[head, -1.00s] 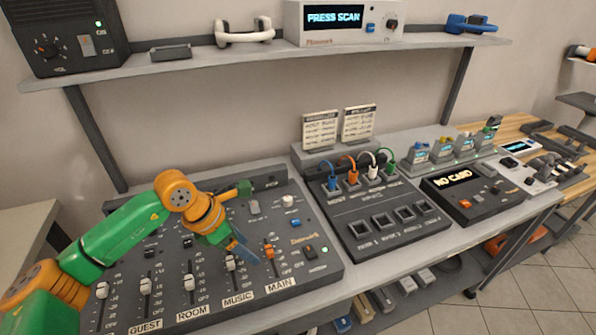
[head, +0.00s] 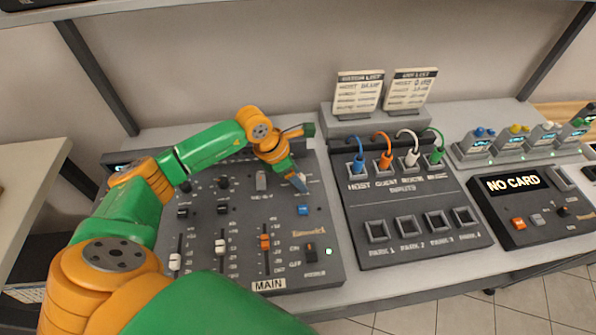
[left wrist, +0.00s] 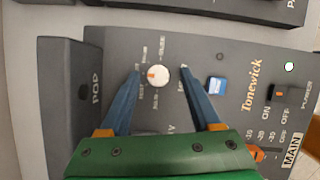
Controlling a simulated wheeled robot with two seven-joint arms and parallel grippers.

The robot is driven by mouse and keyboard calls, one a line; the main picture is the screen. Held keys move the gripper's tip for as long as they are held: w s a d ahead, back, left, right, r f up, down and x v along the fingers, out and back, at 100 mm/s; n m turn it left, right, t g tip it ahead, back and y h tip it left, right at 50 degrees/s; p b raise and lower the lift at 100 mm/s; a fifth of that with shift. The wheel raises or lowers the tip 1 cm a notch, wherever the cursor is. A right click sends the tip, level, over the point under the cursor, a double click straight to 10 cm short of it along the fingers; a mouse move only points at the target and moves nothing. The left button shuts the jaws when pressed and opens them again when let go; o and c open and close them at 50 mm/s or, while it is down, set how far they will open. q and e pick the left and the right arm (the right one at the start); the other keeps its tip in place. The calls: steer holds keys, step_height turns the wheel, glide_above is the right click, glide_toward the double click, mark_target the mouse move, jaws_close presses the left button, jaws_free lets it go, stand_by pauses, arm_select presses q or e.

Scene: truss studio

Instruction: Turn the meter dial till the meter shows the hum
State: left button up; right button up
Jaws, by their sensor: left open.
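The meter dial (left wrist: 160,77) is a small white round knob with an orange mark, on the dark mixer panel (head: 330,268). Small lettering around it is partly hidden and too small to read surely. My left gripper (left wrist: 160,70) is open, its blue fingertips on either side of the dial with gaps; I cannot tell any contact. In the head view my left gripper (head: 299,182) points down at the panel's back right and hides the dial. The raised box (left wrist: 62,110) behind the dial bears the word POP. A bit of lit cyan display (head: 117,166) shows at its left, mostly behind my arm.
A blue button (left wrist: 216,86) sits beside the right finger. The power switch (head: 311,252), a green light and the orange MAIN fader (head: 265,241) are nearby. Right of the mixer stands a patch panel (head: 405,190) with several coloured cables, then a NO CARD unit (head: 520,210).

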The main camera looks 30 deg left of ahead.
arm_select(q)
steer(key=shift+w+f, duration=0.25)
steer(key=shift+w, duration=0.1)
steer(key=shift+s+r, duration=0.15)
jaws_close()
arm_select(e)
steer(key=shift+w, duration=0.4)
arm_select(q)
steer(key=shift+b, duration=0.3)
arm_select(e)
steer(key=shift+f, duration=0.25)
arm_select(q)
steer(key=shift+f+m+b, duration=0.2)
steer(key=shift+m+b, duration=0.4)
steer(key=shift+b, duration=0.2)
steer(key=m+g+h+b, duration=0.1)
steer(key=m+b, duration=0.2)
steer(key=shift+b, duration=0.3)
steer(key=shift+w+m+g+b, duration=0.2)
steer(key=shift+m+g+b, duration=0.4)
steer(key=shift+m+b, duration=0.45)
steer(key=shift+r+m+g+h+b, duration=0.15)
steer(key=shift+m+g+h+b, duration=0.2)
steer(key=shift+m, duration=0.8)
arm_select(e)
step_height(320, 180, down, 8)
